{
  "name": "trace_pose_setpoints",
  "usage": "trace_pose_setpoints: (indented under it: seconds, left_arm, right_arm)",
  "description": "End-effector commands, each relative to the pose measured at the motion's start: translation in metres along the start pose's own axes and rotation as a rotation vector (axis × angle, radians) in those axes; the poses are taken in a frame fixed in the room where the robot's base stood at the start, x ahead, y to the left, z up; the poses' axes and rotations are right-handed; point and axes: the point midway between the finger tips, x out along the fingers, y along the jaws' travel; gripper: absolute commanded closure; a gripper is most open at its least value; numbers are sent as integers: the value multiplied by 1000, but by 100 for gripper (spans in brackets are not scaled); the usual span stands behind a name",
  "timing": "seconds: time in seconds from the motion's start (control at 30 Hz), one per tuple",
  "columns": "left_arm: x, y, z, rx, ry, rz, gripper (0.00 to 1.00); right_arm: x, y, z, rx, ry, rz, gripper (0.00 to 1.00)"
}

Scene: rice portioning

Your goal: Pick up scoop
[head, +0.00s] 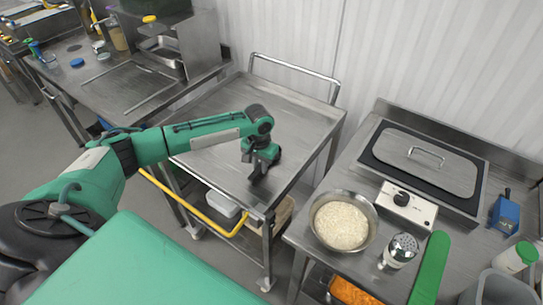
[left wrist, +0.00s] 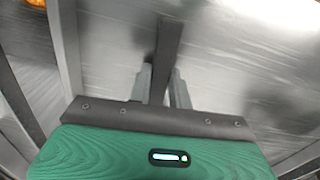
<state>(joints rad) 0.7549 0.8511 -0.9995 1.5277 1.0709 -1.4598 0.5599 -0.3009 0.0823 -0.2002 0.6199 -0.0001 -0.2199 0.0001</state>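My left gripper (head: 259,176) hangs over the steel cart top (head: 222,100), near its front right. I cannot make out a scoop in either view. A steel bowl of white rice (head: 342,222) stands on the right counter, away from the left gripper. My right gripper is not in view.
The right counter (head: 345,168) holds a lidded steel warmer (head: 410,160), a shaker (head: 402,247), a blue device (head: 505,214) and a long green piece (head: 430,270) I cannot identify. The cart has a yellow front rail (head: 195,208). Its top is mostly clear.

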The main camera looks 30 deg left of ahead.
Motion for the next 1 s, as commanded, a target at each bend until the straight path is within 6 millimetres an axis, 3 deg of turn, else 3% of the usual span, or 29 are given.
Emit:
trace_pose_setpoints:
  seconds: [0.07, 0.37, 0.57, 0.77, 1.0]
  left_arm:
    - [0, 0, 0, 0, 0, 0, 100]
    - [-1, 0, 0, 0, 1, 0, 100]
    - [-14, 0, -1, -1, 2, 1, 100]
    - [-52, 0, -2, -1, 6, 1, 100]
    - [-122, 0, -1, 0, 6, 1, 100]
  right_arm:
    - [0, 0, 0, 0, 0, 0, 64]
    - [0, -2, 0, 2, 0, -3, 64]
    - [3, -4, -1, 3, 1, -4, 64]
    - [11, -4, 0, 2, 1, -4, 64]
    - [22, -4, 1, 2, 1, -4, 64]
